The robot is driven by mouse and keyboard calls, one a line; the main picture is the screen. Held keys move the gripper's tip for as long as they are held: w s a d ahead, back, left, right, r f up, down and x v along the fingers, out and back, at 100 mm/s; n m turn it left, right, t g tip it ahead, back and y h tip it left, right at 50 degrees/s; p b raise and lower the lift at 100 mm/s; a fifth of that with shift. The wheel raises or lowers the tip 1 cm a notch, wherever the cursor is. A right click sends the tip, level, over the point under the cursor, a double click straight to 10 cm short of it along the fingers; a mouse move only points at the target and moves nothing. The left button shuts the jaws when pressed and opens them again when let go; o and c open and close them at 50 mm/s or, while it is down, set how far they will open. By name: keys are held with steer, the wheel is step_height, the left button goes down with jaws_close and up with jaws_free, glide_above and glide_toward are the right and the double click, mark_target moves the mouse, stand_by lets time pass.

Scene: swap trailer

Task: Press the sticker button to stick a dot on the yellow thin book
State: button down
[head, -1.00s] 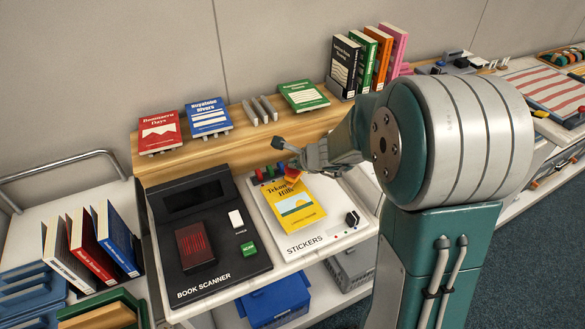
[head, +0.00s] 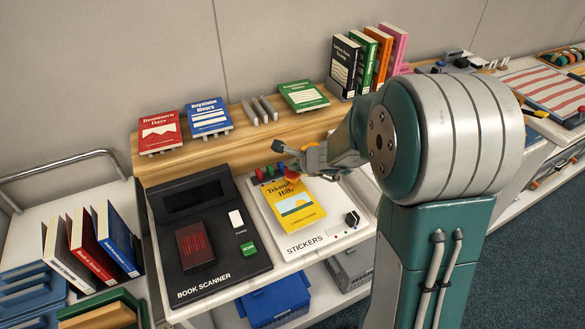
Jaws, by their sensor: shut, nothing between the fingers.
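The yellow thin book (head: 294,208), titled "Tekamo Hills", lies face up on the white STICKERS station (head: 331,236). Several small coloured parts, green, blue and red, stand at the station's back edge; the green one (head: 268,173) shows left of the book's top. A red-orange piece (head: 291,176) sits at the book's top edge, partly hidden by my gripper. My gripper (head: 281,155) is shut and empty above the station's back edge. I cannot tell whether it touches anything. A black knob (head: 352,218) is at the station's front right. No dot is clearly visible on the book.
The black book scanner (head: 210,262) stands left of the station. A wooden shelf (head: 245,152) behind holds a red book (head: 159,133), a blue book (head: 208,117), a green book (head: 302,95) and an upright row of books. My arm hides much of the area to the right.

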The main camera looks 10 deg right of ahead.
steer(key=shift+r, duration=1.1)
steer(key=shift+r, duration=0.1)
steer(key=shift+r, duration=2.4)
steer(key=s+a+r+n+g, duration=0.1)
steer(key=s+a+r+n, duration=0.15)
steer(key=s+n, duration=0.35)
steer(key=s+a+r+n+g, duration=0.1)
steer(key=s+a+r+n, duration=0.1)
steer(key=s+r+n, duration=0.4)
steer(key=s+d+n+h, duration=0.1)
steer(key=s+d+n, duration=0.1)
steer(key=s+n, duration=0.3)
steer(key=s+d+n+h, duration=0.2)
steer(key=s+n, duration=0.3)
steer(key=s, duration=0.6)
steer(key=shift+s+f+g+h, duration=0.3)
steer(key=shift+s+f+g, duration=0.05)
steer(key=shift+f+g, duration=0.05)
